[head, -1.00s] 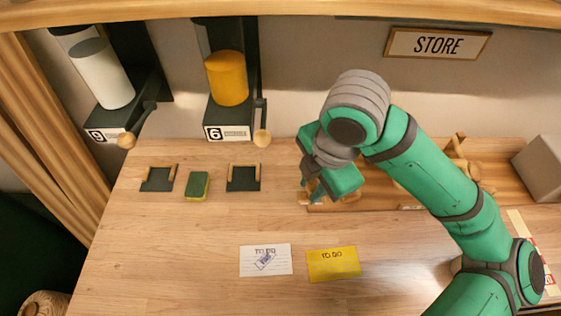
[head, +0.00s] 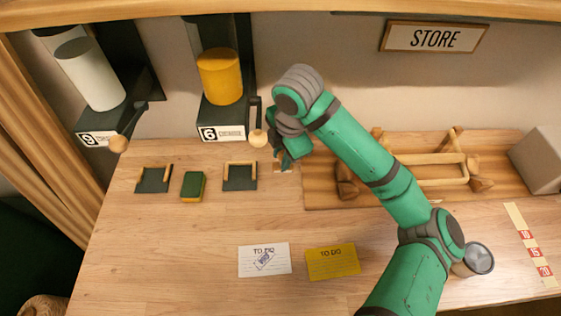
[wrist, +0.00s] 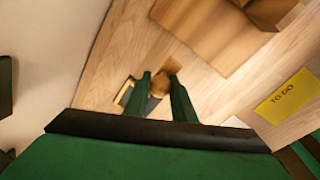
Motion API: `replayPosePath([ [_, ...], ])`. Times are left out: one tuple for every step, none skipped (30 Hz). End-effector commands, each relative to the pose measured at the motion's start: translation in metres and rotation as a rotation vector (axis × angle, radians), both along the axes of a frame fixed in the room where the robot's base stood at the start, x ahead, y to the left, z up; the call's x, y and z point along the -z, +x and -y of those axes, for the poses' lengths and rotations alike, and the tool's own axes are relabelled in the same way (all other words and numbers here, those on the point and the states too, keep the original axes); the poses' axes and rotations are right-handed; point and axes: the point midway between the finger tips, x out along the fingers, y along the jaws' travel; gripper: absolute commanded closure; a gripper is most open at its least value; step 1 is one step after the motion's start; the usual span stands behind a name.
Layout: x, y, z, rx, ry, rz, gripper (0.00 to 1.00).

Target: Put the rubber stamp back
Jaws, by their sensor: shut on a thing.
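My gripper (wrist: 160,82) is shut on a small brown wooden piece (wrist: 162,76), which looks like the rubber stamp. Its underside is not visible. In the head view my gripper (head: 284,162) is above the table, just left of the wooden board and right of the right-hand dark pad. The stamp is mostly hidden there. Two dark pads with wooden rims, a left one (head: 150,183) and a right one (head: 239,183), lie below the dispensers. One pad (wrist: 153,104) shows beyond my fingers in the wrist view. A white card (head: 277,250) bears a drawing.
A green sponge (head: 193,187) lies between the pads. A yellow card (head: 332,261) lies in front. The wooden board (head: 400,200) carries a rack (head: 440,182). A grey box (head: 540,155), a tin (head: 479,258) and a numbered strip (head: 531,246) are at right. The front-left table is clear.

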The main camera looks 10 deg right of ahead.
Motion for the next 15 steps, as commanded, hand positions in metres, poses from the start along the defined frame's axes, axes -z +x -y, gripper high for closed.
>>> replayPosePath([
  [0.003, 0.002, 0.000, 0.001, -0.001, -0.001, 0.91],
  [0.004, 0.003, 0.000, 0.001, -0.001, -0.001, 0.91],
  [0.005, 0.004, 0.000, 0.001, -0.001, -0.001, 0.91],
  [0.006, 0.005, 0.000, 0.001, -0.001, -0.001, 0.91],
  [0.008, 0.006, -0.001, 0.001, 0.000, -0.001, 0.91],
  [0.010, 0.008, -0.002, 0.000, 0.000, -0.001, 0.91],
  [0.013, 0.010, -0.002, 0.000, 0.001, -0.001, 0.91],
  [0.016, 0.012, -0.003, -0.001, 0.000, -0.001, 0.91],
  [0.022, 0.012, -0.002, 0.000, -0.001, -0.003, 0.91],
  [0.026, 0.012, -0.002, 0.000, -0.001, -0.002, 0.91],
  [0.031, 0.011, -0.002, 0.000, 0.001, -0.001, 0.91],
  [0.037, 0.011, -0.002, 0.000, 0.000, -0.003, 0.91],
  [0.040, 0.011, -0.002, 0.001, 0.001, -0.002, 0.91],
  [0.043, 0.011, -0.002, 0.001, 0.000, -0.001, 0.91],
  [0.045, 0.012, -0.002, 0.000, 0.000, 0.000, 0.91],
])
